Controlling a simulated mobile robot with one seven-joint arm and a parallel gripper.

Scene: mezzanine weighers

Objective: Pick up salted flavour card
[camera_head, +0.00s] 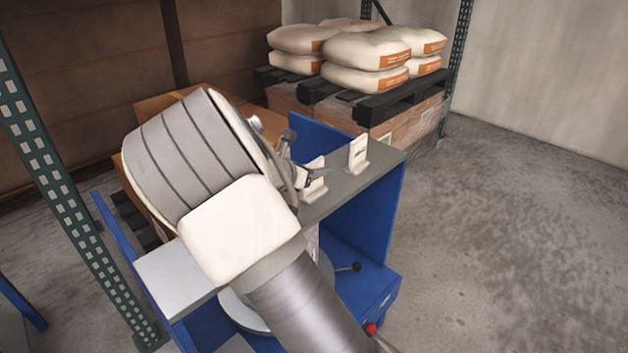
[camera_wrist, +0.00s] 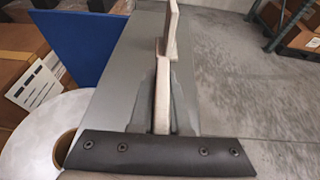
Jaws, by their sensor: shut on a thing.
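My gripper (camera_head: 309,177) is at the grey shelf top (camera_head: 375,173) of a blue stand. In the wrist view my gripper (camera_wrist: 163,88) is shut on an upright off-white card (camera_wrist: 162,108), seen edge-on between the two fingers. This held card (camera_head: 315,184) is partly hidden behind the gripper in the head view. A second white card (camera_head: 358,153) with small dark print stands upright farther along the shelf, and it shows beyond the held card in the wrist view (camera_wrist: 171,28). The print is too small to read. I cannot tell whether the held card still touches the shelf.
A blue side panel (camera_wrist: 85,47) and a white roll (camera_wrist: 43,135) lie left in the wrist view. Sacks (camera_head: 366,50) sit on a black pallet (camera_head: 395,98) behind. A green rack post (camera_head: 62,190) stands at left.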

